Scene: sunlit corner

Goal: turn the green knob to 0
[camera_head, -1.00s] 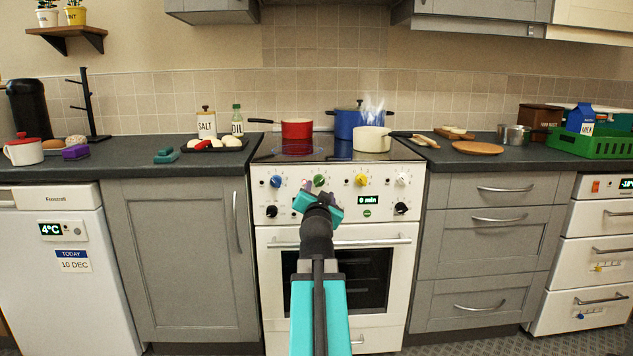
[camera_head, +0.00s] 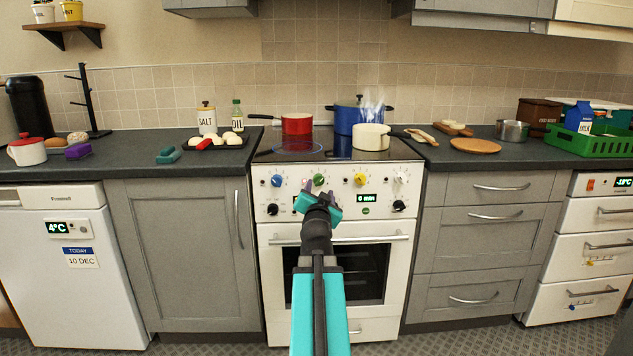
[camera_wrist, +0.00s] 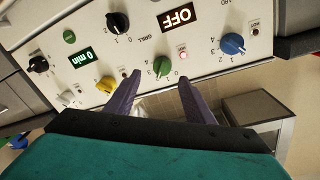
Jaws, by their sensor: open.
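The green knob (camera_head: 319,180) is on the white front panel of the cooker, second from the left in the upper row. In the wrist view the green knob (camera_wrist: 162,66) shows between and just beyond my two purple fingertips, with printed numbers beside it and a small lit red lamp close by. I cannot make out which number it points to. My gripper (camera_head: 321,190) is in front of the panel, just below the knob in the head view. Its fingers (camera_wrist: 158,80) are open, apart, with nothing held between them.
A blue knob (camera_wrist: 232,43) and a yellow knob (camera_wrist: 106,84) flank the green one. A display (camera_wrist: 178,17) reads OFF. Red (camera_head: 297,124), blue (camera_head: 344,121) and cream (camera_head: 370,138) pots stand on the hob above. The oven handle (camera_head: 372,237) crosses below.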

